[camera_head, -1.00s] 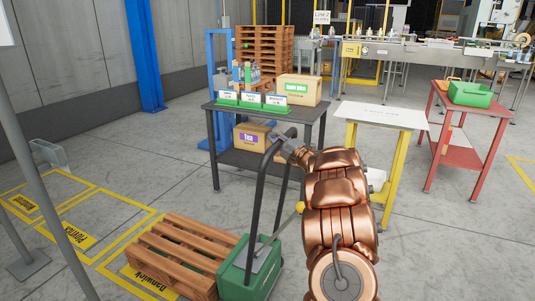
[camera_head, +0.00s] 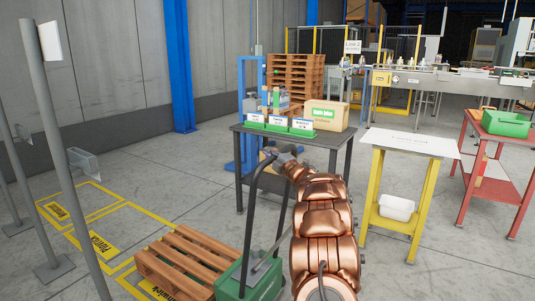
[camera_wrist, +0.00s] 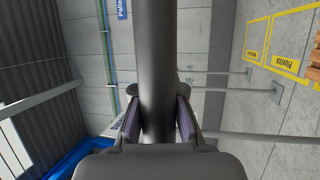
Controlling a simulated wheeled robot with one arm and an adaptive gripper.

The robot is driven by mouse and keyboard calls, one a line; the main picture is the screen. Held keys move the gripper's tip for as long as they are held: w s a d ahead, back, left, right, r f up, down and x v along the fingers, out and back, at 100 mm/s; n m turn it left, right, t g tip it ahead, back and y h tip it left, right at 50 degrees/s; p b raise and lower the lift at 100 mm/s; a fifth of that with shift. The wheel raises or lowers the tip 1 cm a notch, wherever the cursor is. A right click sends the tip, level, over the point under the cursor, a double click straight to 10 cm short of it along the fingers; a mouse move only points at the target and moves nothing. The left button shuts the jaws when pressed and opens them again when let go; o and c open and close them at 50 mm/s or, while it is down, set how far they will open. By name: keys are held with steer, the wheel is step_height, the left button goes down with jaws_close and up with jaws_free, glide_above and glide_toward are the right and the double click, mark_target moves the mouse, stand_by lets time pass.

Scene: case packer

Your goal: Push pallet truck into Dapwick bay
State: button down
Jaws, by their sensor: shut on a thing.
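The pallet truck has a green body (camera_head: 236,284) and a tall dark handle frame (camera_head: 250,215); it stands at the lower middle of the head view. A wooden pallet (camera_head: 185,258) sits at its front, to the left. My gripper (camera_head: 287,158) is shut on the handle's top bar. In the wrist view, my gripper (camera_wrist: 157,132) has its fingers on both sides of the dark bar (camera_wrist: 157,60). A yellow-outlined bay with a label (camera_head: 156,290) ending in "wick" lies partly under the pallet. Its full name is hidden in the current view.
Another yellow bay has a label (camera_head: 104,245) beyond the pallet. Grey posts (camera_head: 75,190) stand at the left. A dark table (camera_head: 340,140) with boxes, a yellow-legged stand (camera_head: 375,180) and a red table (camera_head: 490,185) stand behind and right.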

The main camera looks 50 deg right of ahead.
steer(key=c, duration=1.5)
jaws_free()
steer(key=shift+s+d+f+m+h, duration=0.15)
steer(key=shift+d+f, duration=0.1)
steer(key=shift+f, duration=0.15)
steer(key=shift+s+d+f+m+h, duration=0.1)
steer(key=shift+d+f+m+h, duration=0.1)
steer(key=shift+f, duration=0.2)
steer(key=o, duration=0.3)
steer(key=shift+w+r, duration=0.1)
steer(key=shift+o, duration=1.4)
steer(key=shift+r, duration=0.15)
steer(key=shift+w+a+r, duration=0.1)
steer(key=shift+w+a, duration=0.05)
steer(key=v, duration=1.2)
steer(key=shift+r, duration=0.25)
